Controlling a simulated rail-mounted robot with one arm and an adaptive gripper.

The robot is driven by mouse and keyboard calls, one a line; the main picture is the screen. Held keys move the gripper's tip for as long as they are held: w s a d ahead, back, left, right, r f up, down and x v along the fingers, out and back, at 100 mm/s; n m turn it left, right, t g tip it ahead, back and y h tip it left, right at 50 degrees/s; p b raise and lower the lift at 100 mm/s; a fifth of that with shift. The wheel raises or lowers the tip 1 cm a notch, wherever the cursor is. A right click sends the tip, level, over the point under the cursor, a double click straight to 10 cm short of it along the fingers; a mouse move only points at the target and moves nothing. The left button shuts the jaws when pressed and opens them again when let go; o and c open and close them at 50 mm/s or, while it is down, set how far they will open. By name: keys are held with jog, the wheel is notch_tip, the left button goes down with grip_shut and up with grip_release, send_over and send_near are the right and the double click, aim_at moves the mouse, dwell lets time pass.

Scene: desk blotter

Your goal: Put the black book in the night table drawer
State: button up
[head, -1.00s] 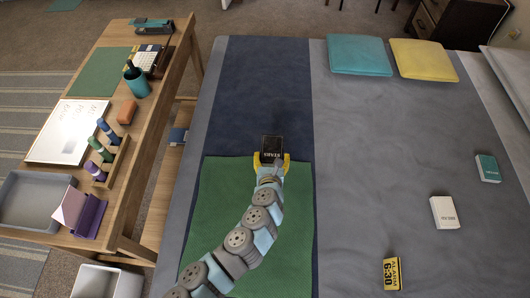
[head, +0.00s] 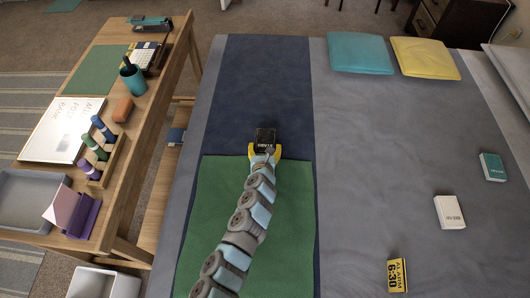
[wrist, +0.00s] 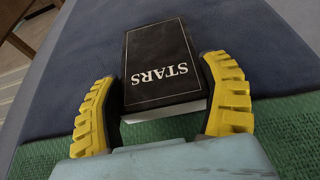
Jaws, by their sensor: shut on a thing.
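The black book (head: 265,137), with STARS on its cover, is between the two yellow fingers of my gripper (head: 264,152). In the wrist view the book (wrist: 160,62) lies cover up, and the fingers of my gripper (wrist: 165,100) press on its left and right sides near its close end. The book is over the dark blue strip, just past the green mat's far edge; I cannot tell whether it is lifted. A dark brown cabinet with drawers (head: 428,18) stands at the top right; its drawers look shut, and part of it is cut off.
A bed-like grey surface (head: 380,150) holds teal (head: 360,54) and yellow (head: 425,58) cushions, plus a white book (head: 449,212), a teal book (head: 492,167) and a yellow-black alarm card (head: 397,276). A cluttered wooden desk (head: 130,190) stands left. The dark blue strip (head: 265,80) ahead is clear.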

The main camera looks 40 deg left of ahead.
notch_tip(320, 180, down, 3)
jog(key=shift+b, duration=0.55)
jog(key=shift+f, duration=0.2)
jog(key=shift+a+f, duration=0.2)
jog(key=o, duration=1)
jog(key=shift+w, duration=0.1)
jog(key=shift+c, duration=0.2)
jog(key=shift+o, duration=0.6)
jog(key=shift+d+f, duration=0.1)
jog(key=shift+d, duration=0.2)
jog(key=shift+a+r, duration=0.1)
jog(key=shift+r, duration=0.4)
jog(key=shift+s+d+r, duration=0.3)
jog(key=shift+s, duration=0.15)
jog(key=shift+p+v, duration=1.5)
jog(key=shift+v, duration=3.95)
